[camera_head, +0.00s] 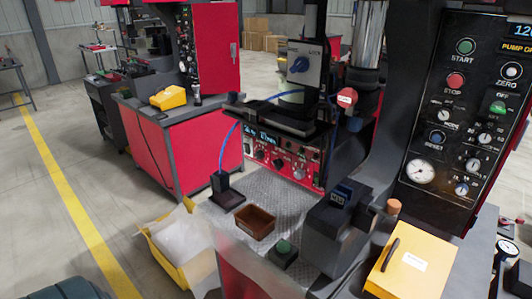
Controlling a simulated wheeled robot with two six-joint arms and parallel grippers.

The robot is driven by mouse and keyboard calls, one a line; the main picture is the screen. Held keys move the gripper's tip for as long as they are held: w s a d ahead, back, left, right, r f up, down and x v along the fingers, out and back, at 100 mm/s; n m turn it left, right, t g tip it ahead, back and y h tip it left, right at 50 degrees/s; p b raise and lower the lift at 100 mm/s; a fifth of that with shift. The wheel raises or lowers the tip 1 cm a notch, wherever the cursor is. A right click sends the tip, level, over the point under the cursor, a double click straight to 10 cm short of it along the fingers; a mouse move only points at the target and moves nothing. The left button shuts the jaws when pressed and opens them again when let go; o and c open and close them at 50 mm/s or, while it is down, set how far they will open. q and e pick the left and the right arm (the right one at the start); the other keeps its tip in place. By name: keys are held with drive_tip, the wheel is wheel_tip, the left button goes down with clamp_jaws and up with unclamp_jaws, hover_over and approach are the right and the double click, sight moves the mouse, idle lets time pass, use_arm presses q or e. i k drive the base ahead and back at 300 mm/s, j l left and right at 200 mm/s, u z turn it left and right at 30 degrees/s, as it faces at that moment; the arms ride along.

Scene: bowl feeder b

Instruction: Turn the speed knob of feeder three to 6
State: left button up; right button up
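I cannot make out which panel belongs to feeder three, and no label naming it is readable. A red panel (285,155) with a small lit display and several dark knobs is set low at the back of the near machine. A grey box with a blue rotary knob (300,65) hangs above it. A black control panel (468,120) at the right carries START and STOP buttons, several small knobs and a round gauge. The knob settings are too small to read. Neither of my grippers shows.
A metal worktop (285,205) holds a small brown tray (255,222), a green button box (284,252) and a black block with a blue cable. A yellow box (412,262) is at the front right, a yellow bin (175,250) at left. Floor with a yellow line is open at left.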

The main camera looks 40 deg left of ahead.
sight(258, 155)
drive_tip(key=u, duration=1.25)
drive_tip(key=j+z, duration=0.1)
drive_tip(key=j, duration=0.3)
